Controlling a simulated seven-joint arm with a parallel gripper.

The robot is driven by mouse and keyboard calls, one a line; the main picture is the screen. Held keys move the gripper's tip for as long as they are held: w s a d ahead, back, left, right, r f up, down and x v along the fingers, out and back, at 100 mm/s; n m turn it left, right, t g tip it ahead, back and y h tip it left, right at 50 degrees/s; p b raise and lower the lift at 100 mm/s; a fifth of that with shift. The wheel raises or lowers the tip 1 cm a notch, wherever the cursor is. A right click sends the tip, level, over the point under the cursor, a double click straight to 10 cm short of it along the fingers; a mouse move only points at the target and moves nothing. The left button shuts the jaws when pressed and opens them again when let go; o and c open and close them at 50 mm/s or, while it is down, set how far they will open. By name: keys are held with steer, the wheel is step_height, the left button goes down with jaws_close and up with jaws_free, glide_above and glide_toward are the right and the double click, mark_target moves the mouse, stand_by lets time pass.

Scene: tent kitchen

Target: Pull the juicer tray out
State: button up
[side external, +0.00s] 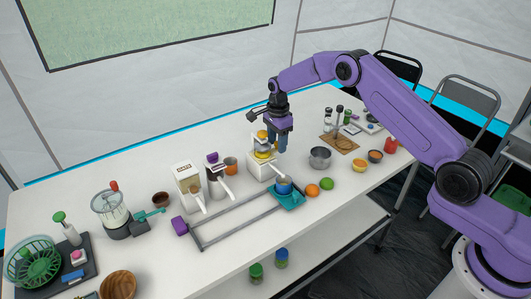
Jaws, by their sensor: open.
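A white juicer (260,166) with yellow parts stands near the middle of the table in the side external view. A teal tray (293,204) lies in front of it, with a blue cup (284,187) on it. A grey rail frame runs left from the tray. My gripper (281,151) points down just right of the juicer's upper part, and its arm hangs over the juicer from the right. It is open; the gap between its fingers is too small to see. I cannot tell whether it touches the juicer.
The grey rail frame (222,238) has a purple block (179,226) at its left end. White and dark dispensers (189,187) stand left of the juicer. A metal bowl (320,157), orange (312,190) and lime (327,183) lie to its right. The table's front right is clear.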

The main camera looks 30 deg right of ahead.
steer(key=shift+c, duration=0.3)
steer(key=c, duration=0.8)
steer(key=shift+d, duration=3.9)
steer(key=o, duration=0.9)
steer(key=shift+c, duration=0.2)
step_height(320, 180, up, 7)
